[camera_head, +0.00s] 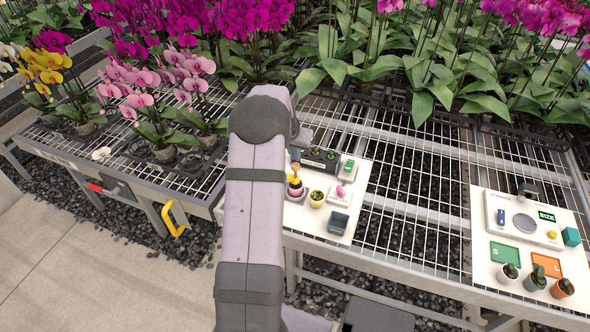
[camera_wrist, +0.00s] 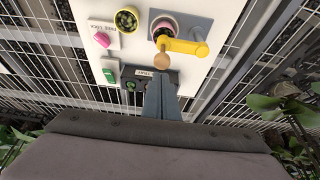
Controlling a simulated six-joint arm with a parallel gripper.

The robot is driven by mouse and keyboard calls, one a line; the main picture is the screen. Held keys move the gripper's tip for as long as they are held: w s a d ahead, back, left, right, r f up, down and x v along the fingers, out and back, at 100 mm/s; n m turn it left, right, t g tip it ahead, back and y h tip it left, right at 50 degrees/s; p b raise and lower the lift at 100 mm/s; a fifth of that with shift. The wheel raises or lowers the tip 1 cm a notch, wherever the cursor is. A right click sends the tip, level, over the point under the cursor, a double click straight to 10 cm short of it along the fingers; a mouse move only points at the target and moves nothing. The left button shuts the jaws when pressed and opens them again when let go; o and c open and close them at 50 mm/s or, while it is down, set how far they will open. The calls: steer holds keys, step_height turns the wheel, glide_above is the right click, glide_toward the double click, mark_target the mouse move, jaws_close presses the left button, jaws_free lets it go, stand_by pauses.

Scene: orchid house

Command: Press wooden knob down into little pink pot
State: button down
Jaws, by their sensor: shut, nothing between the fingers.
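The round wooden knob (camera_wrist: 162,61) sits at the end of a yellow press arm (camera_wrist: 190,46) on a grey base. In the head view the knob (camera_head: 296,167) stands above the little pink pot (camera_head: 294,192), partly beside my arm. The wrist view shows the pink pot (camera_wrist: 157,20) with dark contents, the yellow arm partly across it. My gripper (camera_wrist: 162,79) is shut and empty, its tips just short of the knob in the wrist view; I cannot tell whether they touch. In the head view my arm hides the fingers.
The white board (camera_wrist: 198,72) also holds a yellow-green pot (camera_wrist: 127,19), a pink object (camera_wrist: 102,39), a green block (camera_wrist: 109,76) and a dark box (camera_wrist: 135,75). Orchids (camera_head: 430,75) stand behind. Another white board (camera_head: 484,270) with pots lies right, beyond open wire mesh.

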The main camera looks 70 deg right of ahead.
steer(key=shift+r+p, duration=1.3)
steer(key=shift+r, duration=0.85)
